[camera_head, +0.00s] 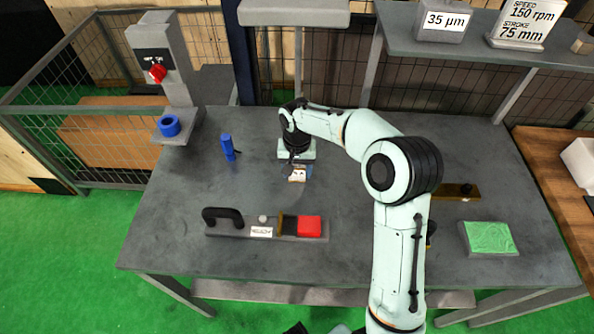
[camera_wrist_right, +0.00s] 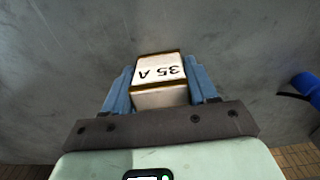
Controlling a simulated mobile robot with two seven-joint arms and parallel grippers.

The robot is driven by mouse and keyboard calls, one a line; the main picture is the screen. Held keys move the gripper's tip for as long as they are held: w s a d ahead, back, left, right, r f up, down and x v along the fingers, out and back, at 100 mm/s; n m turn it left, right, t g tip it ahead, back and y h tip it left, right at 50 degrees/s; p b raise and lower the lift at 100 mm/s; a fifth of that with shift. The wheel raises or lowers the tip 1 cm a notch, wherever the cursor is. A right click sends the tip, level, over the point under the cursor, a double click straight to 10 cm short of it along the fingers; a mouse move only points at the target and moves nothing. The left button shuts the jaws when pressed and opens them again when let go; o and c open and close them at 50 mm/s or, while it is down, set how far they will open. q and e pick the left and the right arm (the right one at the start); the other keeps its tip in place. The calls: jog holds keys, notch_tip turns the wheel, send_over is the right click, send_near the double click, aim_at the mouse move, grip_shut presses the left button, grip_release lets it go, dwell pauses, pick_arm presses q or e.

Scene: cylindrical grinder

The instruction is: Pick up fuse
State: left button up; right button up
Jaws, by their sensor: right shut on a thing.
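The fuse is a white block with brown edges, marked "35 A", in the right wrist view (camera_wrist_right: 160,76). In the head view it shows small and pale (camera_head: 297,176) near the middle of the grey table. My right gripper (camera_head: 299,170) points down over the table with its blue fingers on either side of the fuse. In the right wrist view the fingers (camera_wrist_right: 160,92) are shut on the fuse. Whether the fuse touches the table or hangs just above it, I cannot tell. My left gripper is not in view.
A blue cylinder (camera_head: 228,148) stands left of the gripper. A grey fixture with a black handle (camera_head: 222,217) and red block (camera_head: 309,226) lies in front. A green pad (camera_head: 489,237) is at right.

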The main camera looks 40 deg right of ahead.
notch_tip(320, 180, up, 10)
jog(key=shift+p, duration=0.6)
